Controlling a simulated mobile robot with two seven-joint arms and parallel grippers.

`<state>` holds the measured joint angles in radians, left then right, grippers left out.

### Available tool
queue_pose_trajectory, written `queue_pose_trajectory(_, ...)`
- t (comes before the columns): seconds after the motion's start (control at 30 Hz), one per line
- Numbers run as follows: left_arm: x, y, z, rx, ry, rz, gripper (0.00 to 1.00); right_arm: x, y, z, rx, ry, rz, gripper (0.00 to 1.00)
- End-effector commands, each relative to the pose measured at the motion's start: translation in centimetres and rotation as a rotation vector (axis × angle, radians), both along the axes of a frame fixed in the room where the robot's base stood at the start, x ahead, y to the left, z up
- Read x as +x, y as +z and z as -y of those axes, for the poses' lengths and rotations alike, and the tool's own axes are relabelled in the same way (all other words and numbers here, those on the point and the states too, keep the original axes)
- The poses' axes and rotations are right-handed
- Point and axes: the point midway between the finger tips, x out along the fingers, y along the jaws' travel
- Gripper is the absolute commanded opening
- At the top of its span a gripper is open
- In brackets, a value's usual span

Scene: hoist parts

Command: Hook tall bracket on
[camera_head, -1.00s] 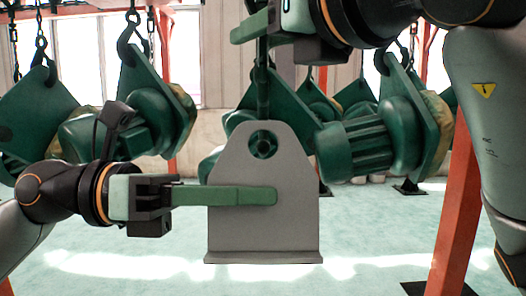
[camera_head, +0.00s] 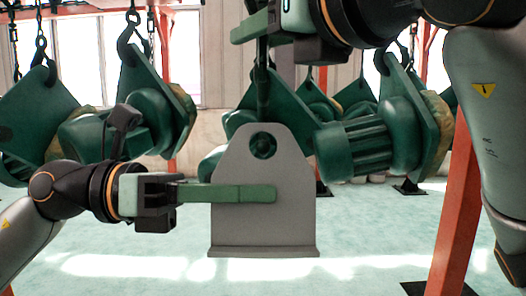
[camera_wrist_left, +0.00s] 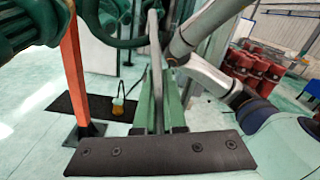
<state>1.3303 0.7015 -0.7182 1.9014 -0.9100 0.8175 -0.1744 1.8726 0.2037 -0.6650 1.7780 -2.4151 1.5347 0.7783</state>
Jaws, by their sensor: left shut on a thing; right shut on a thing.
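The tall bracket is a grey plate (camera_head: 240,225) with a rounded top, a round hole and a flanged foot. It hangs upright in the middle of the head view. My left gripper (camera_head: 272,194) is shut on it from the left, one green finger across its front face. In the left wrist view the bracket (camera_wrist_left: 156,75) shows edge-on between the fingers (camera_wrist_left: 158,108). My right gripper (camera_head: 258,28) is above the bracket, shut on a dark hook piece (camera_head: 262,85) that runs down to the bracket's top. Dark green shows through the hole; I cannot tell whether the hook passes through it.
Green motor-like hoist parts hang on chains at the left (camera_head: 150,115) and right (camera_head: 375,135), behind the bracket. An orange post (camera_head: 458,210) stands at the right. Red barrels (camera_wrist_left: 255,68) are far off in the left wrist view. The floor below the bracket is clear.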

Motion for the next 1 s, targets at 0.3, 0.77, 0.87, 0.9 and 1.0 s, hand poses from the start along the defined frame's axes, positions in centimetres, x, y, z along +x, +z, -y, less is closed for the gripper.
queue_pose_trajectory(0.3, 0.0, 0.3, 0.0, -0.008, 0.001, 0.002, 0.0, 0.0, 0.1, 0.0, 0.001, 0.0, 0.0, 0.2)
queue_pose_trajectory(0.77, 1.0, -0.3, 0.0, -0.007, 0.001, 0.001, 0.0, 0.0, 0.1, 0.0, 0.001, 0.0, 0.0, 0.2)
queue_pose_trajectory(0.87, 1.2, -0.3, 0.0, -0.008, 0.001, 0.001, 0.0, 0.0, 0.1, 0.0, 0.001, 0.0, 0.0, 0.2)
queue_pose_trajectory(0.9, 1.2, -0.3, 0.0, -0.008, 0.001, 0.002, 0.0, 0.0, 0.1, 0.0, 0.001, 0.0, 0.0, 0.2)
queue_pose_trajectory(1.0, 1.2, -0.3, 0.0, -0.008, 0.001, 0.002, 0.0, 0.0, 0.1, 0.0, 0.001, 0.0, 0.0, 0.2)
